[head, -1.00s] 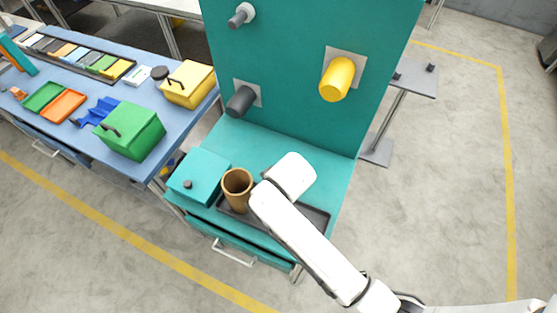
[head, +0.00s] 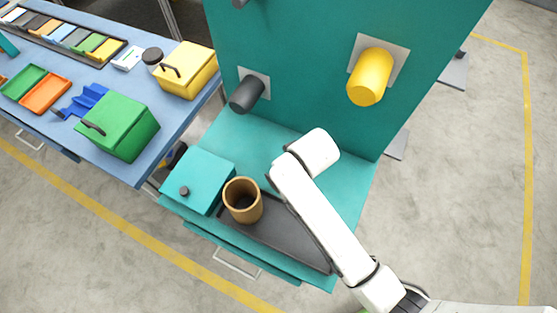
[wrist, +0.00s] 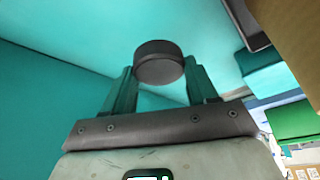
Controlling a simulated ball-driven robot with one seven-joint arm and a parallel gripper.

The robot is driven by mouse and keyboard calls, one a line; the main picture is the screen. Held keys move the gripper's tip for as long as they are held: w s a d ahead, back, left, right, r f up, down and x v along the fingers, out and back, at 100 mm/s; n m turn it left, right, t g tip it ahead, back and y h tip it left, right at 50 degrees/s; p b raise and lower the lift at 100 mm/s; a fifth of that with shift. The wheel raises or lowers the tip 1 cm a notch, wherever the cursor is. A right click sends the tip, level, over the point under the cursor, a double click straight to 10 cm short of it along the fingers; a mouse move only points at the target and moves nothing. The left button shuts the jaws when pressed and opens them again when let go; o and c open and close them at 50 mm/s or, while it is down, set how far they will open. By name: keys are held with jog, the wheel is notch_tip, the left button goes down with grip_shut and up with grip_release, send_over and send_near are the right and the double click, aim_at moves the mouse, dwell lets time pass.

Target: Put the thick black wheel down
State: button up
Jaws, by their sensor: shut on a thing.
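The thick black wheel (wrist: 158,62) is a dark, short cylinder between the two teal fingers of my gripper (wrist: 160,84) in the wrist view. My gripper is shut on it. In the head view my white arm reaches over the teal bench (head: 262,140), and its wrist hides the gripper and the wheel. In the wrist view the teal bench surface is behind the wheel; I cannot tell whether the wheel touches it.
A black tray (head: 290,240), a brown cup (head: 243,207) and a teal box (head: 198,180) stand along the bench front. A teal panel with a dark peg (head: 247,94) and a yellow peg (head: 370,78) rises behind. A blue table (head: 75,132) with boxes is at left.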

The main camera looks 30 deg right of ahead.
jog(key=shift+s+a, duration=0.35)
jog(key=shift+s, duration=0.05)
jog(key=s+a+r+n+y+b, duration=0.1)
jog(key=s+a+r+n+b, duration=0.1)
jog(key=s+a+r+n, duration=0.3)
jog(key=s+r+y+b, duration=0.1)
jog(key=s+r, duration=0.1)
jog(key=s, duration=0.4)
jog(key=w+f, duration=0.3)
jog(key=w, duration=0.1)
jog(key=w+d+f, duration=0.1)
jog(key=w+f, duration=0.2)
jog(key=w, duration=0.1)
jog(key=w+f, duration=0.3)
jog(key=w, duration=0.2)
jog(key=shift+d, duration=0.2)
jog(key=shift+w+f, duration=0.2)
jog(key=shift+f, duration=0.05)
jog(key=shift+w+f+p, duration=0.1)
jog(key=shift+f+p, duration=0.35)
jog(key=shift+f, duration=1.2)
jog(key=shift+f, duration=0.2)
